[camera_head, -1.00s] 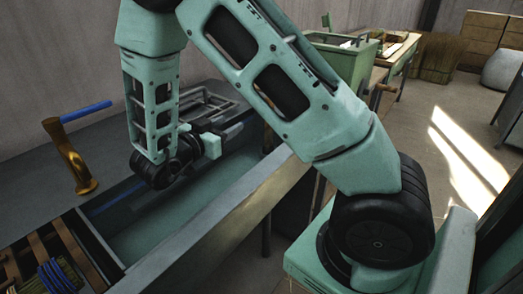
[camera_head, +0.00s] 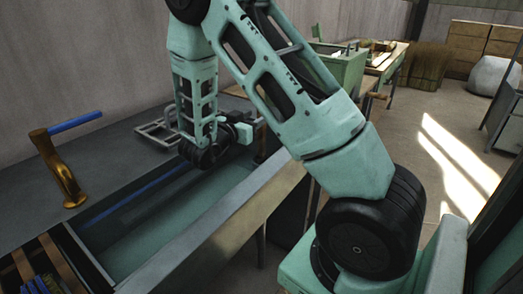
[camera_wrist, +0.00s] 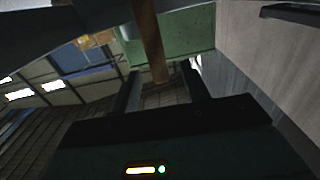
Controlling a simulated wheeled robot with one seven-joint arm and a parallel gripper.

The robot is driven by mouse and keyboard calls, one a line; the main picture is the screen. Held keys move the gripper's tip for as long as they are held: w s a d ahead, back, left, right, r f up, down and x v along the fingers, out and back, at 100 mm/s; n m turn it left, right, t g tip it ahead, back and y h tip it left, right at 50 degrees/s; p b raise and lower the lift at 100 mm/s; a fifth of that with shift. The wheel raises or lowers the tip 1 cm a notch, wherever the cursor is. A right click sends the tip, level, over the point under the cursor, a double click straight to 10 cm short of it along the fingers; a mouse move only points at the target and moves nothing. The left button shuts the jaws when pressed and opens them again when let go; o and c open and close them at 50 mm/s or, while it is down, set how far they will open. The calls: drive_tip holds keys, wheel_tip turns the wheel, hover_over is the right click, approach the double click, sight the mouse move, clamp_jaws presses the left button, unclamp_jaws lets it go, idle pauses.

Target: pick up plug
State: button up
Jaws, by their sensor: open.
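No plug is clearly recognisable in either view. A brown wooden peg (camera_head: 377,95) sticks out from the side of a green box (camera_head: 340,70) at the back; I cannot tell whether it is the plug. In the wrist view a brown wooden bar (camera_wrist: 149,42) runs down against a green surface (camera_wrist: 190,32), its lower end appearing between my fingers. My gripper (camera_wrist: 161,88) is open, its two dark fingers apart, and touching cannot be judged. In the head view my gripper (camera_head: 258,124) points right, above the far end of the trough, fingers barely visible.
A long trough (camera_head: 165,215) with a blue-green bottom lies below my arm. A brass-coloured stand with a blue bar (camera_head: 60,170) is at left. A wire rack (camera_head: 155,130) sits behind my wrist. Open floor (camera_head: 440,110) lies at right.

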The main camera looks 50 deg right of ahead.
sight(259, 116)
drive_tip(key=d, duration=0.4)
drive_tip(key=shift+f, duration=0.2)
clamp_jaws()
